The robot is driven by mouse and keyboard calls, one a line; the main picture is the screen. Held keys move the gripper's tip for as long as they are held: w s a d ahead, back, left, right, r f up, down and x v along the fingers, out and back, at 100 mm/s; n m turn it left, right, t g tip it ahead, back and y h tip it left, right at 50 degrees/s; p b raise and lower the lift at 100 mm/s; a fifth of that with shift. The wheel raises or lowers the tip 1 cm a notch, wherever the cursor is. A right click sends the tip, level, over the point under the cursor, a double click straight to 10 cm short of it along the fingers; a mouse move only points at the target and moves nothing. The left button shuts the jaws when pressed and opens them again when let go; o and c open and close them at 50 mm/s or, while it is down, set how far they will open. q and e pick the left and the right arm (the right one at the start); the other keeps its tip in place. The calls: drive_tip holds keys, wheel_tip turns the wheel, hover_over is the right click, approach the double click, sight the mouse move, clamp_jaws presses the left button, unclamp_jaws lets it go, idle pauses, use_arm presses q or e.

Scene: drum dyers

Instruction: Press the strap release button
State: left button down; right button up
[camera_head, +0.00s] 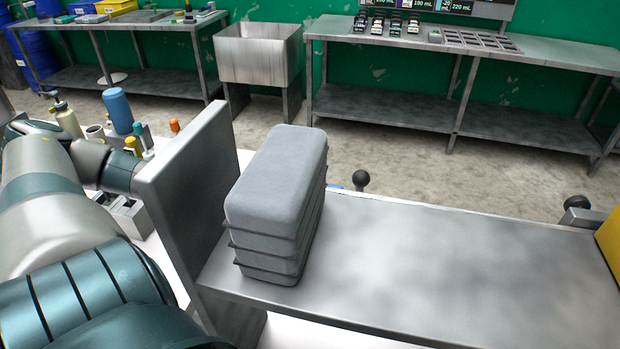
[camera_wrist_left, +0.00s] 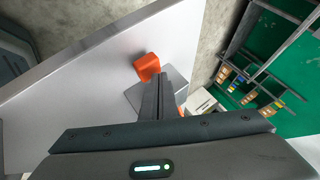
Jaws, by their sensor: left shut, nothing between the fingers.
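My left arm comes in from the left in the head view and its hand passes behind an upright grey metal plate (camera_head: 188,180), so its fingers are hidden there. In the left wrist view my left gripper (camera_wrist_left: 161,78) is shut and empty, its fingers together. An orange block (camera_wrist_left: 147,67) lies just beyond and left of the fingertips, beside a grey flat plate (camera_wrist_left: 178,82). I see no clear gap or contact between fingertips and block. I cannot tell whether this orange block is the strap release button; no strap is clearly visible. My right gripper is not in view.
A stack of grey cases (camera_head: 275,195) stands on a metal bench (camera_head: 430,270), right of the upright plate. The bench is clear to its right. Bottles, including a blue one (camera_head: 117,110), stand beyond my left arm. A sink (camera_head: 258,55) and steel tables stand behind.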

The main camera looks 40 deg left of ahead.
use_arm(q)
drive_tip(key=shift+f, duration=0.55)
idle(0.5)
idle(0.4)
drive_tip(key=shift+r+p, duration=0.9)
drive_tip(key=shift+r, duration=0.15)
wheel_tip(320, 180, up, 5)
drive_tip(key=p, duration=0.5)
idle(0.8)
